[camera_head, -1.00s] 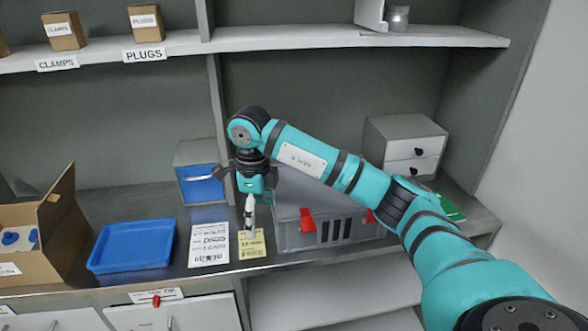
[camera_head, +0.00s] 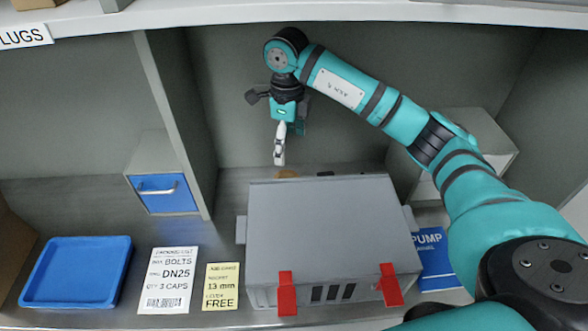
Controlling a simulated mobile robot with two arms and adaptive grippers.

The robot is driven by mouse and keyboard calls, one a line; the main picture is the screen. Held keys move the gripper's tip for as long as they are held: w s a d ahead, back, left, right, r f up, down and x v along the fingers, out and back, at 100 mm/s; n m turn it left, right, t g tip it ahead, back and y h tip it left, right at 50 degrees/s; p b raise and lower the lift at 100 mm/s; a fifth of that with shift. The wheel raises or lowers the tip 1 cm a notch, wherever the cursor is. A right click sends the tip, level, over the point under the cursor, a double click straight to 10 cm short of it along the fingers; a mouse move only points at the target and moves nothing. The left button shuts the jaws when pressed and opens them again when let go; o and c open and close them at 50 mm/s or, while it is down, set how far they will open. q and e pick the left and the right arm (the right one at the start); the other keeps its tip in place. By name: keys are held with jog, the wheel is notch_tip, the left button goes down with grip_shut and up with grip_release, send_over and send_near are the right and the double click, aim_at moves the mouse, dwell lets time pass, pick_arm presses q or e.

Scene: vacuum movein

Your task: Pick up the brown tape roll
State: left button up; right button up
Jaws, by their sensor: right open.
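A small brown piece, likely the brown tape roll (camera_head: 287,173), shows just behind the back edge of the grey case (camera_head: 330,225). Most of it is hidden by the case, so its shape cannot be made out. My right gripper (camera_head: 279,158) points down, open and empty, above the back left part of the case and close to the brown piece in the picture. Its fingers are seen nearly edge-on. A small dark thing beside the brown piece is also mostly hidden. My left gripper is not in view.
The grey case with red latches (camera_head: 287,294) stands in front of the brown piece. A blue drawer unit (camera_head: 167,194) and divider are at left, a blue tray (camera_head: 76,272) and printed cards (camera_head: 168,281) in front. A blue pump manual (camera_head: 433,262) lies right. An upper shelf (camera_head: 300,13) runs above.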

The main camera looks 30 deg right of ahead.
jog(key=p, duration=0.2)
send_over(287, 176)
jog(key=s, duration=0.2)
notch_tip(287, 176, down, 6)
jog(key=f+p, duration=0.1)
jog(key=f, duration=0.1)
jog(key=a+f+p, duration=0.1)
jog(key=f, duration=0.1)
jog(key=shift+s+a+f, duration=0.1)
jog(key=shift+f, duration=0.75)
jog(key=shift+c, duration=0.9)
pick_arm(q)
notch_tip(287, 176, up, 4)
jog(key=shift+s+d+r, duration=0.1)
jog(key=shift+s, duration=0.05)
pick_arm(e)
jog(key=c, duration=1.1)
